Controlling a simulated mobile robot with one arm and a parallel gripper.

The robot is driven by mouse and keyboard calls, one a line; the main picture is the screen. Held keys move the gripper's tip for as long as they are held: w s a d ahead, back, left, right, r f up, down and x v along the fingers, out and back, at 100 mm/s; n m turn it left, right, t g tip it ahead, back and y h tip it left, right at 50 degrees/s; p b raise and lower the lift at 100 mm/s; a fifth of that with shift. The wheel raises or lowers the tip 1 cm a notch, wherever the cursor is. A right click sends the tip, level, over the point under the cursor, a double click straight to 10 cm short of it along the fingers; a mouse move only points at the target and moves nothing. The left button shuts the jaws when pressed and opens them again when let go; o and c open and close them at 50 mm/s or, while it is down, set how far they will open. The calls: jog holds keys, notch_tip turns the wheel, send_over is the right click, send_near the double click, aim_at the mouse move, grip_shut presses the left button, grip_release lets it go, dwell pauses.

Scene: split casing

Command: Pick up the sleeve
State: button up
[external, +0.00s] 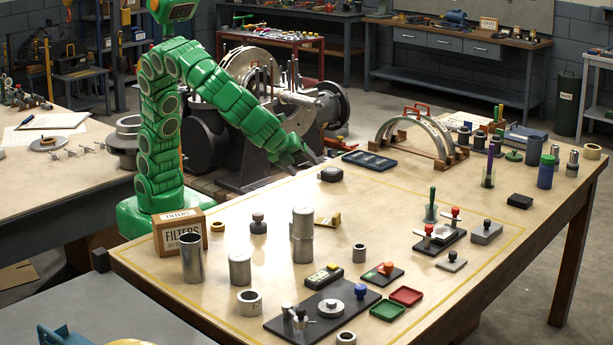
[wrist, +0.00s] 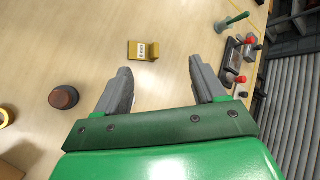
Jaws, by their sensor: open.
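Several bare metal cylinders that could be the sleeve stand on the wooden table in the external view; I cannot tell which one is meant. A tall hollow tube (external: 191,259) stands at the front left. None of these cylinders shows clearly there.
A yellow bracket (external: 327,220) lies on the table; it also shows beyond the fingertips in the wrist view (wrist: 143,51). A dark knobbed weight (external: 258,224), a filters box (external: 180,232), solid-looking cylinders (external: 302,236) and a dark fixture plate (external: 322,311) crowd the near side.

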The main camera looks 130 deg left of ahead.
jog(key=w+d+f+m+t+y, duration=0.15)
jog(key=w+d+m, duration=0.25)
jog(key=w, duration=0.6)
jog(key=w+d+f+m+t+y, duration=0.1)
jog(key=w+d+f+m+t, duration=0.2)
jog(key=w, duration=0.7)
notch_tip(320, 180, down, 3)
jog(key=w+d+m, duration=0.2)
jog(key=m+g+y, duration=0.1)
jog(key=m, duration=0.1)
send_near(364, 247)
jog(key=shift+d+r, duration=0.65)
jog(key=shift+r, duration=0.2)
jog(key=shift+s+f+g, duration=0.25)
jog(key=shift+f, duration=0.25)
jog(key=shift+a+f, duration=0.2)
jog(key=x, duration=0.5)
jog(key=shift+w+a, duration=0.1)
jog(key=shift+a, duration=0.25)
jog(key=shift+y, duration=0.25)
jog(key=shift+x, duration=2.9)
jog(key=shift+w+d+f, duration=0.15)
jog(key=c, duration=1.2)
